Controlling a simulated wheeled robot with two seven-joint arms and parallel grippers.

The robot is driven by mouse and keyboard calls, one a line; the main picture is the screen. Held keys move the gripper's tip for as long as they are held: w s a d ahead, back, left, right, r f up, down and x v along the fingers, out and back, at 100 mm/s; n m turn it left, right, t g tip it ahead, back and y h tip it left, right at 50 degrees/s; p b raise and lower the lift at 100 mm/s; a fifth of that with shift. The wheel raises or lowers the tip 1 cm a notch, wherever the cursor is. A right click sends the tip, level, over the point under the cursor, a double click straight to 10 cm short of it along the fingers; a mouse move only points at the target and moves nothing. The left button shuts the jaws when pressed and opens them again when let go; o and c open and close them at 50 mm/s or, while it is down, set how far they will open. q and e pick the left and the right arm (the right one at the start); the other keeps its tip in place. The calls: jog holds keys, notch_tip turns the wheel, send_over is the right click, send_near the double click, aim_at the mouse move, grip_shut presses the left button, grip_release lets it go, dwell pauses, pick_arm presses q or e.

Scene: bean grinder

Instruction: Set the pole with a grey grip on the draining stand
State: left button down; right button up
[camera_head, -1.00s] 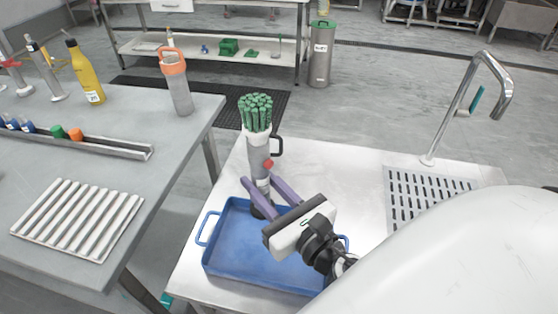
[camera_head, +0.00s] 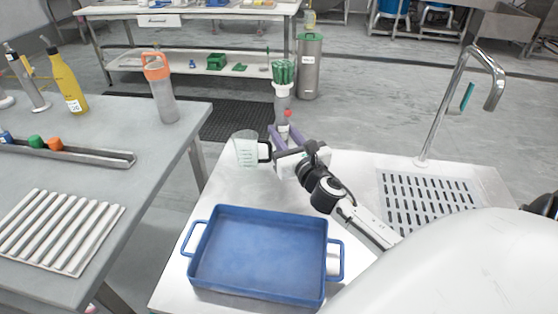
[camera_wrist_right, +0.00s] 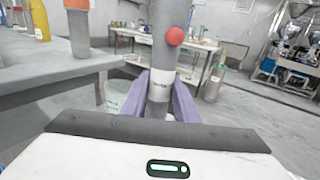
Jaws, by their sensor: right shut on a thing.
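My right gripper (camera_head: 284,136) has purple fingers shut on an upright grey cylinder (camera_head: 284,107) with a red knob and a bundle of green rods on top. It is held beyond the blue tray, near the table's far edge. In the wrist view the cylinder (camera_wrist_right: 163,60) stands between both fingers; its top is cut off. I cannot tell whether it is the pole with a grey grip. A slim metal pole with a dark top (camera_head: 27,78) stands on the left table. A white ribbed rack (camera_head: 60,232) lies there, possibly the draining stand. My left gripper is not in view.
A blue tray (camera_head: 258,252) sits empty at the metal table's front. A clear measuring jug (camera_head: 245,148) stands left of my gripper. A tap (camera_head: 440,110) and perforated drain panel (camera_head: 430,200) are at right. A yellow bottle (camera_head: 67,78) and orange-topped container (camera_head: 160,88) stand left.

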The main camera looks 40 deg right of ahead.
jog(key=shift+f, duration=0.95)
jog(key=shift+f+b, duration=0.45)
jog(key=shift+f, duration=0.05)
notch_tip(320, 180, down, 3)
jog(key=shift+f+b, duration=0.15)
jog(key=shift+b, duration=0.8)
jog(key=o, duration=1.2)
jog(key=shift+f, duration=0.1)
jog(key=shift+c, duration=0.2)
